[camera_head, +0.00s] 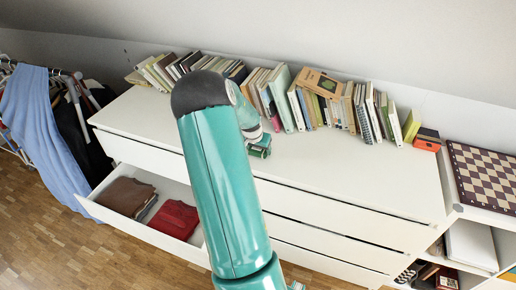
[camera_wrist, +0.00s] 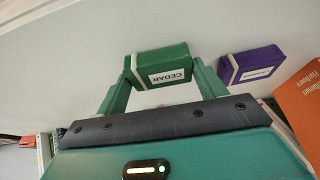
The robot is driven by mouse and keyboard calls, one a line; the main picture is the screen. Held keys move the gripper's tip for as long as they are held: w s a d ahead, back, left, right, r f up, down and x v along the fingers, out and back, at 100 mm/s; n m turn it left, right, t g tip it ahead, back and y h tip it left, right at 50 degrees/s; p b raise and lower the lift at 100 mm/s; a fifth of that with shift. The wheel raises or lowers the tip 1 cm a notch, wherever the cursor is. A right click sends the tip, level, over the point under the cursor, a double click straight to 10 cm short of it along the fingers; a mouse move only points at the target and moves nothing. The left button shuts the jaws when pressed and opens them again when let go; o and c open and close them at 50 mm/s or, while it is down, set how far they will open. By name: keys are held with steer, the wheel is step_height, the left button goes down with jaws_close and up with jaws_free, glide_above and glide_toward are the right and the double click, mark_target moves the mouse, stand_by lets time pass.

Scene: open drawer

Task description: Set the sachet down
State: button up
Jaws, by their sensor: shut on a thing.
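A green sachet (camera_wrist: 160,65) with a white band and a label reading CEDAR sits between the fingers of my gripper (camera_wrist: 163,80) in the wrist view. My gripper is shut on it. In the head view my gripper (camera_head: 259,147) is low over the white dresser top (camera_head: 340,175), in front of the books. My arm hides part of the dresser there. I cannot tell whether the sachet touches the surface. A purple sachet (camera_wrist: 250,64) with a white label lies just right of the green one in the wrist view, apart from it.
A row of books (camera_head: 330,102) lines the back of the dresser top. An orange book (camera_wrist: 300,105) is close at the right in the wrist view. An open drawer (camera_head: 107,211) holds folded clothes at the front left.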

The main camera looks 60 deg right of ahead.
steer(key=shift+f, duration=0.15)
steer(key=o, duration=1)
steer(key=shift+c, duration=0.2)
steer(key=shift+a+r, duration=0.1)
steer(key=shift+r, duration=0.4)
steer(key=v, duration=1.1)
steer(key=shift+r, duration=0.15)
steer(key=shift+a, duration=0.1)
